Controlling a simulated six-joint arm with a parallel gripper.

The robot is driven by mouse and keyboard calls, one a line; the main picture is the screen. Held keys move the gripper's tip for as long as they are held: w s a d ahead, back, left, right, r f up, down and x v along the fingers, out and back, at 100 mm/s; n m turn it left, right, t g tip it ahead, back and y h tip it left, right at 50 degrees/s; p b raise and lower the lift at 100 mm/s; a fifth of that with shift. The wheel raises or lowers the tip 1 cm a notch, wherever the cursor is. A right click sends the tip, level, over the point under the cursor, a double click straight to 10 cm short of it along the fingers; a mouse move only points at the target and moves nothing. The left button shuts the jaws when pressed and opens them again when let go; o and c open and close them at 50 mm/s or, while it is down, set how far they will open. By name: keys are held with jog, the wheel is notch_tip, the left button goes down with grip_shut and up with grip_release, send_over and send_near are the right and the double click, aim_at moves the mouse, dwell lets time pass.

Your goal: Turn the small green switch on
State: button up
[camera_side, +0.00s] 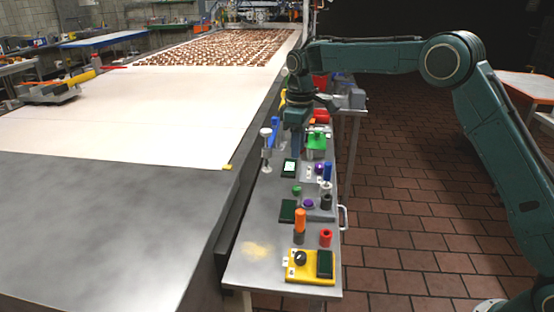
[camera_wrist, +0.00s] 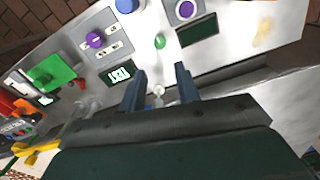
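The small green switch (camera_side: 297,190) is a little green knob on the metal control panel, between a lit screen and a dark screen. In the wrist view the small green switch (camera_wrist: 160,42) is ahead of the fingertips, uncovered. My gripper (camera_side: 297,148) is above the panel, farther back than the switch and apart from it. In the wrist view my gripper (camera_wrist: 160,82) has two fingers spread with a gap between them, and nothing is held. A pale knob shows beyond this gap.
A larger green switch (camera_side: 316,141) is near my gripper. The lit screen (camera_side: 290,168), dark screen (camera_side: 287,211), metal lever (camera_side: 266,140), orange knob (camera_side: 300,220) and yellow box (camera_side: 311,268) crowd the panel. A conveyor (camera_side: 120,120) runs along the left.

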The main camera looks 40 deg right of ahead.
aim_at(296, 187)
notch_tip(296, 187, down, 12)
jog(key=shift+f, duration=0.2)
dwell(0.4)
jog(key=shift+c, duration=0.4)
grip_shut()
